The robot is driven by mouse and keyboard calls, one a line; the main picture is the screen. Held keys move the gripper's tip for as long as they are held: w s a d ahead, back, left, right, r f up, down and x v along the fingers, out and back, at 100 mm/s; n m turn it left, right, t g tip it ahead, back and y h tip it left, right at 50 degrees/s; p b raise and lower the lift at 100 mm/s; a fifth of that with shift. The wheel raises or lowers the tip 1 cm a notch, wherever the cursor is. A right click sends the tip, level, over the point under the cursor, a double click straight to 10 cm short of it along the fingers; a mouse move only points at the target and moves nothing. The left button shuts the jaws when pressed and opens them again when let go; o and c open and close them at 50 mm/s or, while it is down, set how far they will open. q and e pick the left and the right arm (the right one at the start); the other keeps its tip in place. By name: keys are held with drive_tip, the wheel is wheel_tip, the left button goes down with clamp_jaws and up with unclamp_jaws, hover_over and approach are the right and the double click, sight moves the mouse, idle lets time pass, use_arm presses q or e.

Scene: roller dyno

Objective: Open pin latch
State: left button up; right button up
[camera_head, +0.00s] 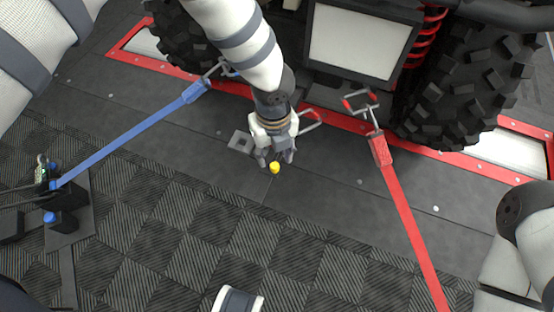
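The pin latch appears to be the small yellow knob (275,168) on the dark floor plate near the middle of the view. My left gripper (275,160) points down just above and behind the knob. Its fingers are apart, one to each side of the knob's upper edge, and I see no clear contact. A grey bracket-like plate (240,143) shows just left of the gripper. The rest of the latch is hidden behind the gripper. My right gripper is out of view.
A blue strap (130,140) and a red strap (408,235) run to the floor on either side. Knobbly tires (465,85) and a red-edged roller frame (455,162) lie behind. A black device with blue caps (60,205) stands at left. The checkered floor in front is mostly clear.

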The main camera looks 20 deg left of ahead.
sight(275, 165)
use_arm(q)
wheel_tip(275, 165, down, 5)
drive_tip(key=shift+w+b, duration=0.1)
drive_tip(key=shift+b, duration=0.3)
drive_tip(key=shift+c, duration=0.6)
clamp_jaws()
drive_tip(key=shift+d, duration=0.1)
